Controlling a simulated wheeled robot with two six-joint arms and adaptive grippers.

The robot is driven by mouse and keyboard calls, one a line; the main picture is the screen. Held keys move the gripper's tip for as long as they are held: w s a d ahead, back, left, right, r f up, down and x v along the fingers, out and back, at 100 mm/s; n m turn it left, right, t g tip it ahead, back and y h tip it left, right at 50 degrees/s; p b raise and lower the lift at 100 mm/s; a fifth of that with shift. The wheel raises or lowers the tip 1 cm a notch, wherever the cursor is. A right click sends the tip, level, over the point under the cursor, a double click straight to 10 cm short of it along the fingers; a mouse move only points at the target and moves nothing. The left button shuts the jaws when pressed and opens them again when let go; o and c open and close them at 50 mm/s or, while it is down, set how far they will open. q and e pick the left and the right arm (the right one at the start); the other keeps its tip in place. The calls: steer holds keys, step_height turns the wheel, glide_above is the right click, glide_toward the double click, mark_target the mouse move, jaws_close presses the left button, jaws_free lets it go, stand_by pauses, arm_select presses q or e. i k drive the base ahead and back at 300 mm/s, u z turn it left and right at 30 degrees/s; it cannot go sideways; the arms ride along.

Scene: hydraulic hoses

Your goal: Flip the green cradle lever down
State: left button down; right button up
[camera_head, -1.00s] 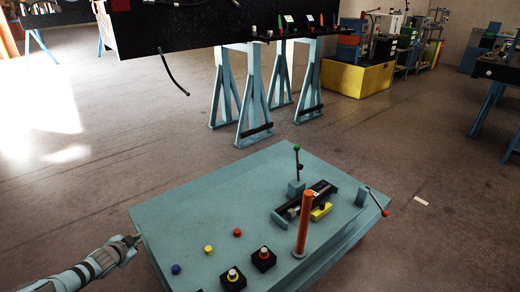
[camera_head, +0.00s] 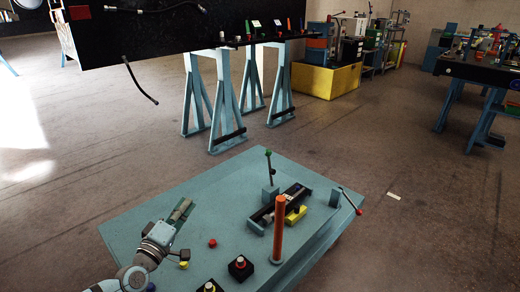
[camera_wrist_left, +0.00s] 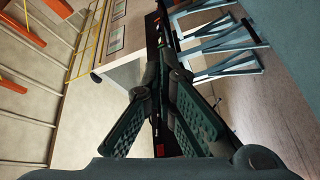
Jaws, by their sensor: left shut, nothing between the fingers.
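The green-knobbed lever (camera_head: 270,167) stands nearly upright on a blue block at the back of the blue table (camera_head: 150,200). Beside it is a black cradle (camera_head: 282,207) with a yellow part (camera_head: 296,215). A red-knobbed lever (camera_head: 349,201) leans at the table's right edge. My left gripper (camera_head: 184,206) is shut and empty above the table's left part, well left of the green lever and apart from it. It also shows in the left wrist view (camera_wrist_left: 160,75), where the lever is not visible. My right gripper is not in view.
An orange post (camera_head: 279,228) stands upright in front of the cradle. Black button boxes (camera_head: 241,267) sit near the front edge, with a red button (camera_head: 212,243) behind them. Bare tabletop lies between my left gripper and the lever. A black bench (camera_head: 200,35) stands behind.

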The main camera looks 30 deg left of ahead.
mark_target(268, 153)
steer(key=i, duration=0.9)
